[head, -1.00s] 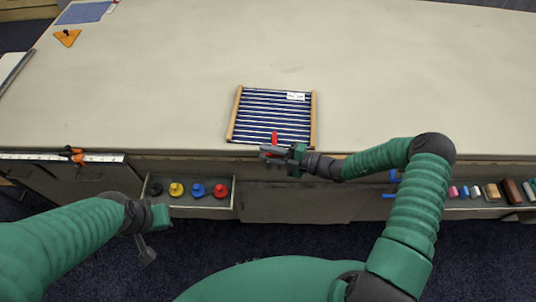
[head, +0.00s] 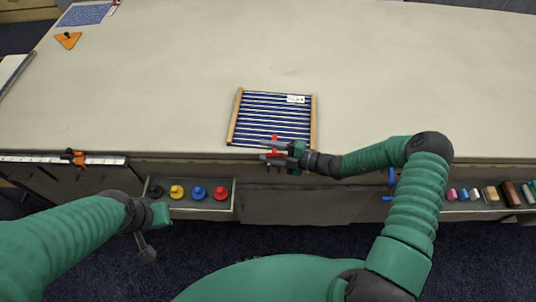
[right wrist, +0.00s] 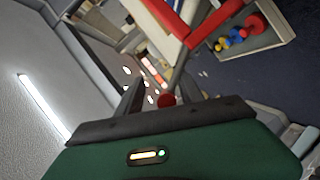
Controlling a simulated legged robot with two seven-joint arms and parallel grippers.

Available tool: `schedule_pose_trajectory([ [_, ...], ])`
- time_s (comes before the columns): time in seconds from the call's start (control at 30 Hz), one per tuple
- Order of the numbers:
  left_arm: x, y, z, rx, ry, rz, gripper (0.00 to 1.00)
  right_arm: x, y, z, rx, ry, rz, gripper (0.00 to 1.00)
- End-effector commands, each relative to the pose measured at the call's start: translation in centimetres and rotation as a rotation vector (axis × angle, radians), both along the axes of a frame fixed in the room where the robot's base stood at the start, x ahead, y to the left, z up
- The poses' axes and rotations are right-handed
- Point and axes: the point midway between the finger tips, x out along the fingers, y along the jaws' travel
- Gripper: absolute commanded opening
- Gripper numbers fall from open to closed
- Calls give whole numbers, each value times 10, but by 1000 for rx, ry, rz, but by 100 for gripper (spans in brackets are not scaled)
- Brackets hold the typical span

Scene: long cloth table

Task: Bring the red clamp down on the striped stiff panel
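The striped panel (head: 268,112), blue and white with wooden side strips, lies flat on the cloth table near its front edge. The red clamp (head: 275,137) is at the panel's front edge, partly hidden by my right gripper (head: 268,149). My right gripper's fingers are apart. In the right wrist view, a round red part (right wrist: 167,100) of the clamp shows between the spread fingers of the right gripper (right wrist: 154,88), and red bars show above. Contact with the fingers cannot be told. My left gripper (head: 147,247) hangs in front of the table, away from the panel; its opening is unclear.
An open drawer (head: 234,202) holds black, yellow, blue and red knobbed pieces. Another drawer at right holds several small blocks (head: 491,193). An orange clamp (head: 75,157) and a blue clamp (head: 391,182) are at the table front. The tabletop behind the panel is clear.

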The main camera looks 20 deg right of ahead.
Motion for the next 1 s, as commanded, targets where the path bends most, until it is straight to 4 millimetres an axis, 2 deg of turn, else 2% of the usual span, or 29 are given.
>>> schedule_pose_trajectory([
  [0.03,0,0,0,0,0,0,0,4,-5,1,-6,-6,-13,38],
  [0.43,0,0,0,0,0,0,0,3,-6,-1,-7,-1,-12,38],
  [0.57,0,0,-3,0,0,0,0,-3,-15,-1,-8,-2,-14,38],
  [1.0,0,0,-26,0,0,0,0,-77,-109,18,-9,-1,-11,38],
])
